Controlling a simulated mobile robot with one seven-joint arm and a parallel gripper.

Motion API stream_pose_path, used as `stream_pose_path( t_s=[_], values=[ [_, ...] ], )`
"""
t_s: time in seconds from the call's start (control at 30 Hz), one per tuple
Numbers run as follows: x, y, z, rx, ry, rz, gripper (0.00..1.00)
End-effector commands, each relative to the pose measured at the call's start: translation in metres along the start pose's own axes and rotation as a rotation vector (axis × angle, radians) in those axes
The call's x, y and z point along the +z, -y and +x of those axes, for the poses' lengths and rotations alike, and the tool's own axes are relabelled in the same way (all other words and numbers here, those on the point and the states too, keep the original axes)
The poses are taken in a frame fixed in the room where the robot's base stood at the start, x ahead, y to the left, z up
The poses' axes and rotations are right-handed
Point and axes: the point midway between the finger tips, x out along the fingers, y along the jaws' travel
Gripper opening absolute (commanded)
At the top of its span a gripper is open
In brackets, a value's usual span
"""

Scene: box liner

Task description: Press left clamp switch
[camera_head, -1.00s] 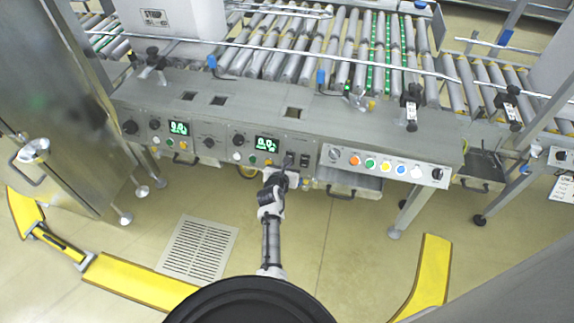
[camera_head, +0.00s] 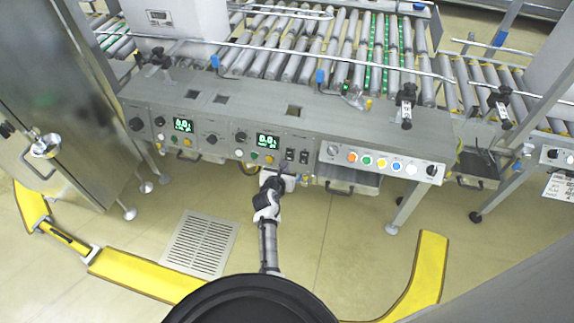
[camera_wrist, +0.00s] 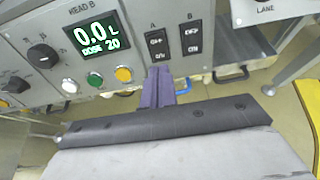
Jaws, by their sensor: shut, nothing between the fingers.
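Two black rocker switches sit side by side on the grey front panel. The left one, under the letter A (camera_wrist: 157,48), also shows in the head view (camera_head: 290,155). The right one is under the letter B (camera_wrist: 192,38), also visible in the head view (camera_head: 304,156). Their small print is hard to read, and I cannot tell which way each is tipped. My gripper (camera_wrist: 159,86) has its purple fingers shut and empty, just below the left switch in the wrist view. In the head view my gripper (camera_head: 282,174) is at the panel's lower edge, below the switches.
Left of the switches are a green display (camera_wrist: 101,36) marked Head B and white, green and yellow buttons (camera_wrist: 123,74). A row of coloured buttons (camera_head: 381,163) lies to the right. A handle (camera_head: 340,190) hangs under the panel.

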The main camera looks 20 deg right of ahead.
Motion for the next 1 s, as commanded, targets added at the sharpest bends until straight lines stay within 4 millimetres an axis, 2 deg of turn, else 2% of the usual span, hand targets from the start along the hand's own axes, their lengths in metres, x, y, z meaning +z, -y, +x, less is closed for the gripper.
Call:
stream_pose_path(
  t_s=[0.03, 0.2, 0.4, 0.6, 1.0],
  values=[
    [-0.006, 0.000, -0.013, 0.002, -0.001, -0.003, 0.00],
    [-0.013, 0.001, -0.047, 0.002, -0.001, -0.001, 0.00],
    [-0.019, 0.000, -0.078, 0.002, 0.000, -0.002, 0.00],
    [-0.020, 0.001, -0.091, 0.001, 0.000, -0.001, 0.00],
    [-0.020, 0.001, -0.092, 0.001, 0.000, 0.000, 0.00]
  ],
)
